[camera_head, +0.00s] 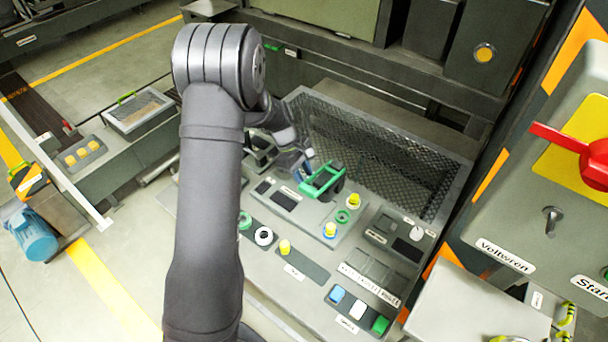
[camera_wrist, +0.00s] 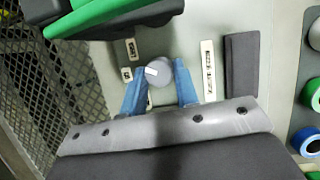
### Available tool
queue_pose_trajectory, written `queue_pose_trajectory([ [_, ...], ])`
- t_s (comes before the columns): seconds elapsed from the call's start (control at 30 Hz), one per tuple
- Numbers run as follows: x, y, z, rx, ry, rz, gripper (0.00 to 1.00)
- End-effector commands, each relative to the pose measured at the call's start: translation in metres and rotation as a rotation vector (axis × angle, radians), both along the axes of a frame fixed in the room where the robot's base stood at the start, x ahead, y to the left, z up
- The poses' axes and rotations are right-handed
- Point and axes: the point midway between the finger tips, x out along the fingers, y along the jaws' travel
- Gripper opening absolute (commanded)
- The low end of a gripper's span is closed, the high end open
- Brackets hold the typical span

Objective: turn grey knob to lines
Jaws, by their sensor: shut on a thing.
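The grey knob (camera_wrist: 163,68) is round and sits on the grey panel in the wrist view. Its white pointer mark faces left, towards a small white label (camera_wrist: 126,74). A second small label (camera_wrist: 131,49) is just above that one, and a longer label (camera_wrist: 208,70) is right of the knob. The print is too small to read. My gripper (camera_wrist: 160,80) has its blue fingers closed on the knob from both sides. In the head view my gripper (camera_head: 303,166) is partly hidden behind my arm, beside a green handle, and I cannot make out the gripped knob there.
The green handle (camera_head: 322,178) stands up close to my gripper, and also shows at the wrist view's top left (camera_wrist: 110,14). A mesh guard (camera_head: 375,150) rises behind the panel. Yellow knobs (camera_head: 330,230) and coloured buttons (camera_head: 358,310) occupy the panel's front.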

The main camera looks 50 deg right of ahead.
Motion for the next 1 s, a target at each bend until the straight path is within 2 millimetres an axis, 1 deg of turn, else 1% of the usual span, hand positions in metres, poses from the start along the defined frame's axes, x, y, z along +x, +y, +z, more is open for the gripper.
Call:
queue_pose_trajectory([
  [0.27, 0.0004, -0.0014, 0.0000, 0.000, -0.001, -0.090, 0.05],
  [0.7, 0.0002, -0.0041, 0.0003, -0.001, -0.002, -0.384, 0.05],
  [1.0, 0.0002, -0.0050, 0.0006, -0.002, -0.001, -0.503, 0.05],
])
